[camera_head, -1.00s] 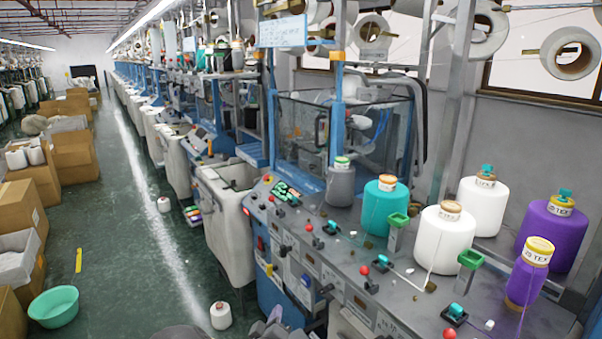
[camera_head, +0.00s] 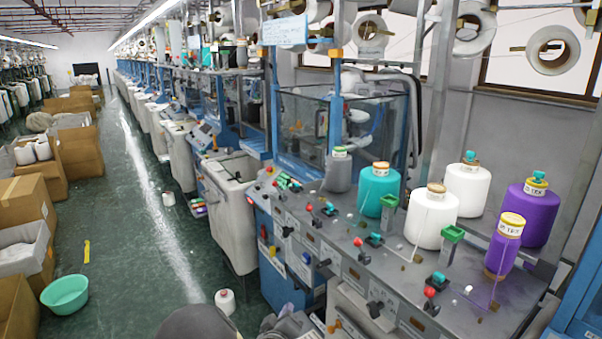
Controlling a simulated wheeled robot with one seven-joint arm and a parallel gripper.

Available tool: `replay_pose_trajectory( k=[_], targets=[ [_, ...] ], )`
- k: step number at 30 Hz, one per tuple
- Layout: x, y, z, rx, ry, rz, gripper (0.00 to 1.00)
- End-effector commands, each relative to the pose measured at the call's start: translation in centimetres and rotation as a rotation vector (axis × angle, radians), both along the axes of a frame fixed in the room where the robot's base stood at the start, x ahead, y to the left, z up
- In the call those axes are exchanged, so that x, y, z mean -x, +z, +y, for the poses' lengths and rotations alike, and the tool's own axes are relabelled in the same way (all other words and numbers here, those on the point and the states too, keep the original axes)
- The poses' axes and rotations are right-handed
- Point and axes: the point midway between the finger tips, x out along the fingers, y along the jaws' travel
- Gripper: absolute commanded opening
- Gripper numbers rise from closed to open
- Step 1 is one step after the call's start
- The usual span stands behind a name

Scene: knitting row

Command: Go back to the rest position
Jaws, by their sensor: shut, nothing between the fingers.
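My gripper's fingers do not show in the head view. Only rounded grey parts, apparently of my own arm, show at the bottom edge, cut off by the frame. The knitting machine's grey top (camera_head: 330,215) runs along the right side. On it stand a grey cone (camera_head: 338,172), a teal cone (camera_head: 379,192), two white cones (camera_head: 432,222) (camera_head: 467,190), a large purple cone (camera_head: 526,217) and a slimmer purple cone (camera_head: 504,248). All stand upright. No yarn cone is seen in a gripper.
A green aisle floor (camera_head: 130,240) runs back on the left. A white cone (camera_head: 225,302) and another (camera_head: 168,199) stand on it, with a green basin (camera_head: 64,294). Cardboard boxes (camera_head: 75,155) line the far left. A blue frame (camera_head: 580,310) is at the right edge.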

Motion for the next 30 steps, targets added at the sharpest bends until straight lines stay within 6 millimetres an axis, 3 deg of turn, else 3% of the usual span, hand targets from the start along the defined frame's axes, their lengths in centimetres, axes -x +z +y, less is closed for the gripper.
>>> replay_pose_trajectory(
  k=[11, 17, 23, 30],
  targets=[
    [0.5, -0.6, -3.9, -0.193, -0.064, 0.210, 0.00],
    [2.4, -0.3, -7.1, -0.373, -0.119, 0.393, 0.00],
    [6.7, 1.3, -10.5, -0.571, -0.175, 0.609, 0.00],
    [14.0, 4.3, -14.3, -0.711, -0.248, 0.829, 0.00]
  ],
)
